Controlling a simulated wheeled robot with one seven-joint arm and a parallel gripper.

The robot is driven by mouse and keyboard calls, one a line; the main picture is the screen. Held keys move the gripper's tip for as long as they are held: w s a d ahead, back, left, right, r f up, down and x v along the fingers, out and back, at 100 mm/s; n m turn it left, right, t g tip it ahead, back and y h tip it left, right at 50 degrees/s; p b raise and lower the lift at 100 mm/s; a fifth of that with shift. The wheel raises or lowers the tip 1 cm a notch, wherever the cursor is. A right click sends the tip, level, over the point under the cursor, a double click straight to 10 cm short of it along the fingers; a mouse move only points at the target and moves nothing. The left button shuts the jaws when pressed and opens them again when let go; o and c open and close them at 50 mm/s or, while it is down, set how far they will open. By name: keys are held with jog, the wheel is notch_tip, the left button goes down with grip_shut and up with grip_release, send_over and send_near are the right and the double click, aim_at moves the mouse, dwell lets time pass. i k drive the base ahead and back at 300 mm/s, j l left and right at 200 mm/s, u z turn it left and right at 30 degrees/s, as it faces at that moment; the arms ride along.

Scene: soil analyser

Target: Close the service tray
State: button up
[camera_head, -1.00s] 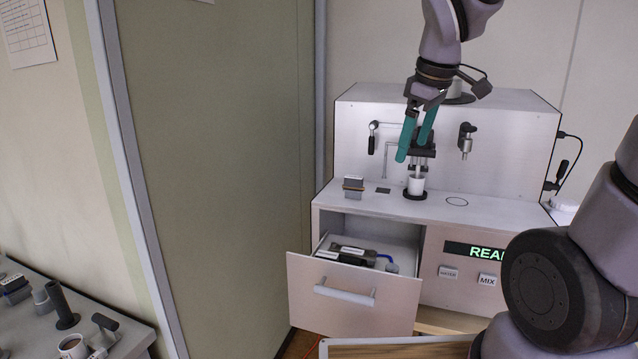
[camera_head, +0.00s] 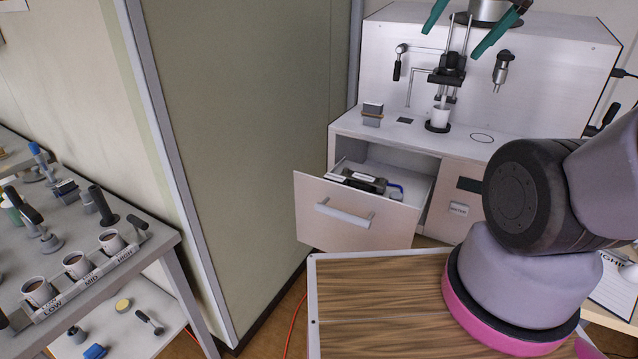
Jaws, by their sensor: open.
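The service tray (camera_head: 350,212) is a drawer with a pale front panel and a light horizontal handle (camera_head: 344,214). It is pulled out from the lower left of the white soil analyser (camera_head: 440,75). Dark items and a blue-ended piece (camera_head: 396,187) lie inside it. My gripper (camera_head: 453,27) is at the top edge of the picture, in front of the analyser's upper part. Its two teal fingers are spread wide and hold nothing. It is well above the tray, apart from it.
A white cup (camera_head: 440,117) stands under the analyser's nozzle, with a small block (camera_head: 372,113) to its left. A wooden surface (camera_head: 375,300) is in front. A grey bench (camera_head: 140,255) with labelled cups is at left. My arm hides part of the analyser's right side.

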aim_at(360, 214)
jog(key=l+u, duration=0.95)
